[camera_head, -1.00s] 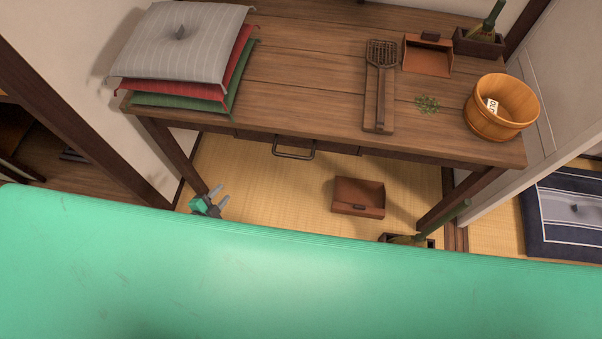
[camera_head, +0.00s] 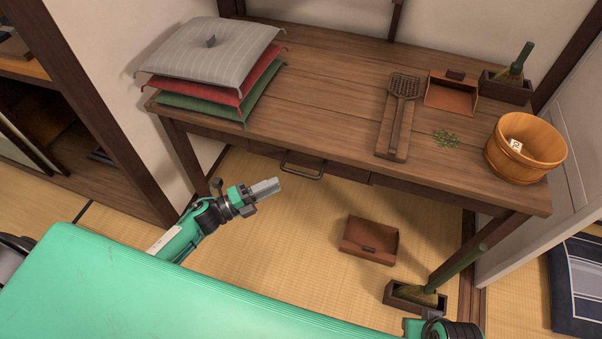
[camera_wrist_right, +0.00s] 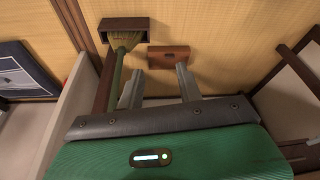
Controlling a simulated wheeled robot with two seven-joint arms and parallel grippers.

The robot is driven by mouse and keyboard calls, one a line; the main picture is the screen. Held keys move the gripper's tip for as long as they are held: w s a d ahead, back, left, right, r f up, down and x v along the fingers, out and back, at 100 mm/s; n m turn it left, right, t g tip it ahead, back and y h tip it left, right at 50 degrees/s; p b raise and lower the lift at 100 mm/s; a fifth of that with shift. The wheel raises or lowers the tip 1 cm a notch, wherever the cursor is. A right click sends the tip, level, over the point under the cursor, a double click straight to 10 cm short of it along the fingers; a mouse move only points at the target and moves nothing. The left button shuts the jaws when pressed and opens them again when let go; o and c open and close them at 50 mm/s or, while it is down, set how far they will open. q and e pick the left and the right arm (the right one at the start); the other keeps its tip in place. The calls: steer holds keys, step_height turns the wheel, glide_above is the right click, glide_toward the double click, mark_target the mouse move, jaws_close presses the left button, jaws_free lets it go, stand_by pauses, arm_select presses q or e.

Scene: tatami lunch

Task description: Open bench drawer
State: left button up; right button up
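The wooden bench (camera_head: 320,75) has a drawer (camera_head: 340,170) under its front edge. The drawer front looks flush with the apron and carries a dark bar handle (camera_head: 302,171). My left gripper (camera_head: 270,187) is in front of and below the bench, left of the handle and apart from it. Its grey fingers overlap from this side, so their gap is hidden. My right gripper (camera_wrist_right: 158,74) is open and empty in the right wrist view, with its two fingers apart above the floor.
Stacked cushions (camera_head: 212,58), a grater-like tool (camera_head: 400,115), a dustpan (camera_head: 452,97) and a wooden bucket (camera_head: 538,150) stand on the bench. Below, a brown dustpan (camera_head: 368,240) and a box with a brush (camera_head: 402,297) are on the tatami.

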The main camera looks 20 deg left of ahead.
mark_target(300, 173)
arm_select(q)
steer(key=x, duration=0.9)
steer(key=shift+d, duration=0.15)
jaws_close()
